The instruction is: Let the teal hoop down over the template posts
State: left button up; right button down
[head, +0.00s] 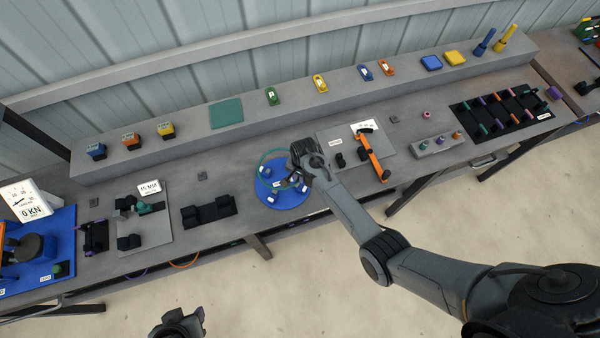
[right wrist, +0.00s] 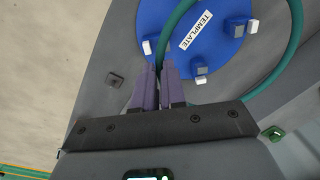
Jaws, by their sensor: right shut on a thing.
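The teal hoop (head: 260,160) is held by my right gripper (head: 297,178) above the blue round template (head: 290,203). In the right wrist view the shut fingers (right wrist: 160,75) pinch one side of the hoop (right wrist: 297,30). The hoop looks offset from the template disc (right wrist: 215,52), overhanging its edge towards the back of the bench. One pale post (right wrist: 147,47) shows outside the ring; other posts (right wrist: 201,75) show inside it. The fingers hide part of the disc, and the hoop's height is hard to judge. My left gripper (head: 180,325) is low in the head view, away from the bench; its jaws are unclear.
Left of the template is a black block fixture (head: 208,211). Right of it is a grey plate with an orange clamp (head: 372,155). A raised shelf behind carries a teal mat (head: 226,113) and coloured pieces. A black rack of rods (head: 505,112) stands far right.

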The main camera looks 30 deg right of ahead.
jog(key=shift+r+p, duration=0.1)
jog(key=shift+p, duration=0.25)
jog(key=shift+f+b, duration=0.95)
jog(key=shift+f, duration=0.45)
jog(key=shift+d+f+b, duration=0.1)
jog(key=shift+f+b, duration=1.2)
jog(key=shift+f, duration=0.55)
jog(key=shift+f, duration=0.1)
jog(key=shift+f, duration=0.2)
jog(key=shift+f, duration=0.35)
